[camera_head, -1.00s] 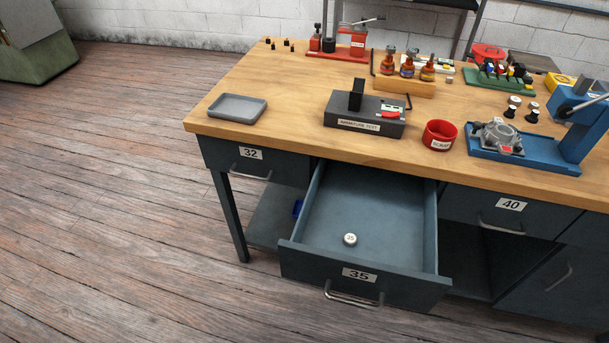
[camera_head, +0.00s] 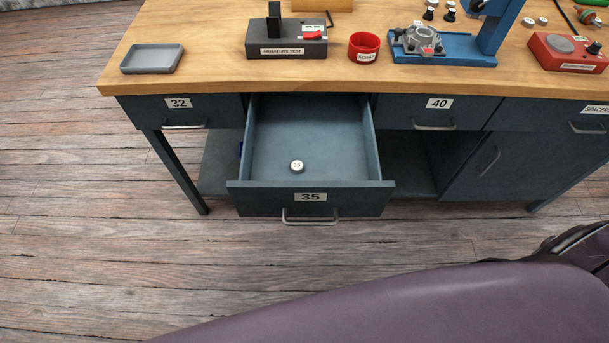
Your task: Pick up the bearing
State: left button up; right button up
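The bearing (camera_head: 297,166) is a small round piece with a pale top marked 35. It lies in the open drawer (camera_head: 310,184), on the floor of the drawer near its front wall. The drawer is dark blue-grey, has a label 35 and a metal handle on its front, and is pulled well out from the bench. Nothing else shows in the drawer. Neither of my grippers is in the picture.
The wooden bench top (camera_head: 210,75) carries a grey tray (camera_head: 152,59), an armature tester (camera_head: 286,42), a red cup (camera_head: 363,48) and a blue press stand (camera_head: 460,48). Drawers 32 (camera_head: 180,113) and 40 (camera_head: 437,113) are shut.

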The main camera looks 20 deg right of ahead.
aim_at(297, 166)
jog(key=i+j+z, duration=0.1)
jog(key=j+z, duration=1.1)
jog(key=j, duration=0.2)
